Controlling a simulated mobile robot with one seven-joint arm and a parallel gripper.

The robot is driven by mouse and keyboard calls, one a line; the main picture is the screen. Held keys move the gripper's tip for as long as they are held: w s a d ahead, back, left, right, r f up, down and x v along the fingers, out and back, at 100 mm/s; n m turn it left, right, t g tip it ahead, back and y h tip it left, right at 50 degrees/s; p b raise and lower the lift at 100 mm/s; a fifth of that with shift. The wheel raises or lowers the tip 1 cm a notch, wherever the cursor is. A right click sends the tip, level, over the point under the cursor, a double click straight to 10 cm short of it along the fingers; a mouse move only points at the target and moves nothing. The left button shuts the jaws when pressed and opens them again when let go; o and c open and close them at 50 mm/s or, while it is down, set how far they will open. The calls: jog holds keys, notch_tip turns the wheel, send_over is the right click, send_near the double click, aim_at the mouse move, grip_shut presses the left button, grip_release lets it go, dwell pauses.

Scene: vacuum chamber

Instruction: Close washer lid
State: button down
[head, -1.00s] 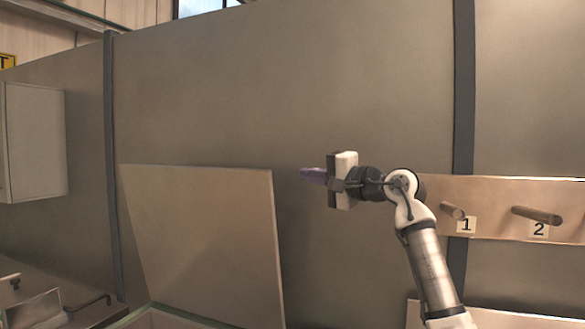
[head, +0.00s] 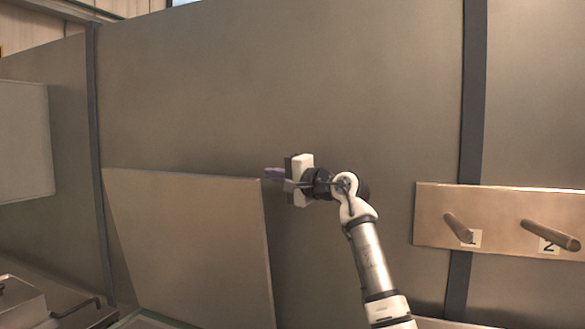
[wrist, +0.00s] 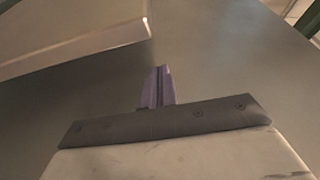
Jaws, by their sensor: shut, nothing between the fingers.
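The washer lid (head: 190,240) is a large flat beige panel at the lower left of the head view. It stands raised, close to the wall behind it. In the wrist view the lid (wrist: 75,40) shows as a pale slab with its edge and corner at the upper left. My gripper (head: 268,173) has purple fingers pointing left, at the lid's upper right corner in the head view. In the wrist view the shut fingers (wrist: 158,75) are empty, beside and below the lid's corner, with a visible gap. The washer's body is mostly below the frame.
A board with numbered pegs (head: 430,222) hangs on the wall at right. A pale cabinet (head: 22,140) is on the left wall. A sink-like fixture with a dark tap (head: 75,310) is at lower left. The wall above the lid is clear.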

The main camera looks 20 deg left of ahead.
jog(key=shift+s+d+f+p, duration=0.1)
jog(key=shift+s+f+p, duration=0.1)
jog(key=shift+s, duration=0.75)
jog(key=shift+s+d+f+p, duration=0.1)
jog(key=shift+s+p, duration=0.05)
jog(key=shift+s, duration=0.75)
jog(key=shift+s+a+f, duration=0.1)
